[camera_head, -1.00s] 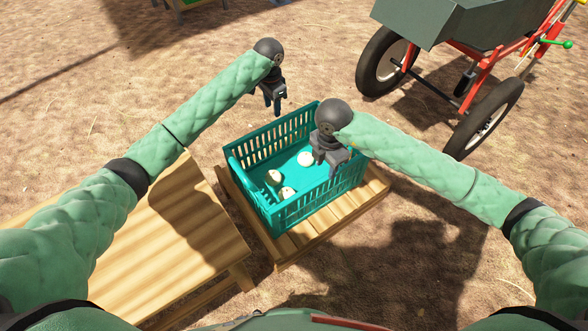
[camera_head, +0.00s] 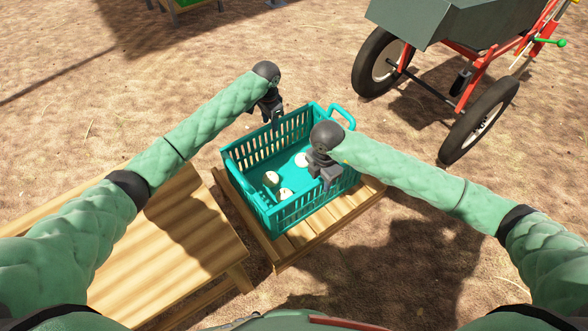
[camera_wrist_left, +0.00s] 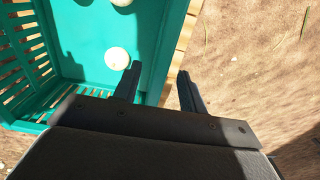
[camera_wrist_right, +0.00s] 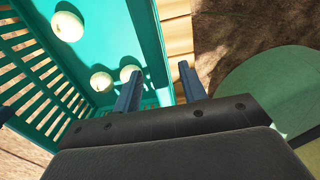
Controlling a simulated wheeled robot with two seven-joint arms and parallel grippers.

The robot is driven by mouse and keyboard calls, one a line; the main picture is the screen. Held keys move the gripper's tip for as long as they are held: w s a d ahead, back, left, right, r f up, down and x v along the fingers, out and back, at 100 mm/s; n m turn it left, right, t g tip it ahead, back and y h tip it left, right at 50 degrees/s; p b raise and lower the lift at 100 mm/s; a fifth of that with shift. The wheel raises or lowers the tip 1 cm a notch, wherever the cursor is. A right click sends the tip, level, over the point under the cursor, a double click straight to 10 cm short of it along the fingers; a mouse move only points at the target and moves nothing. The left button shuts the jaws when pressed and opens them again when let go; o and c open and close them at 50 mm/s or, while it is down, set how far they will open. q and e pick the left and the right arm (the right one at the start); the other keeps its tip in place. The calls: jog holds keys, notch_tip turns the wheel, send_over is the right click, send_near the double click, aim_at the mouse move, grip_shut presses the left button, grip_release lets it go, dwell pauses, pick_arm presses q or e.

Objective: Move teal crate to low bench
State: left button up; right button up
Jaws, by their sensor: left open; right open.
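The teal crate (camera_head: 296,207) stands upright on a low slatted wooden platform (camera_head: 290,246) and holds several pale round onions (camera_head: 271,179). A raised teal handle (camera_head: 343,112) shows at its far right corner. My left gripper (camera_head: 273,118) is open above the crate's far left side; in the left wrist view a crate wall (camera_wrist_left: 172,40) runs down between its fingers (camera_wrist_left: 157,84). My right gripper (camera_head: 326,180) is open over the crate's right side; in the right wrist view a wall (camera_wrist_right: 148,40) leads between its fingers (camera_wrist_right: 160,85). I cannot tell whether either touches the crate.
A wooden bench (camera_head: 175,250) stands left of the platform, close beside it. A cart with a grey-green tub (camera_head: 450,25) and black wheels (camera_head: 478,120) stands at the upper right. Bare dirt lies beyond the crate and to the right.

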pick_arm(q)
jog(key=shift+f, duration=0.45)
pick_arm(e)
jog(key=shift+f, duration=0.4)
pick_arm(q)
grip_shut()
pick_arm(e)
grip_shut()
pick_arm(q)
jog(key=shift+r, duration=0.1)
dwell(0.5)
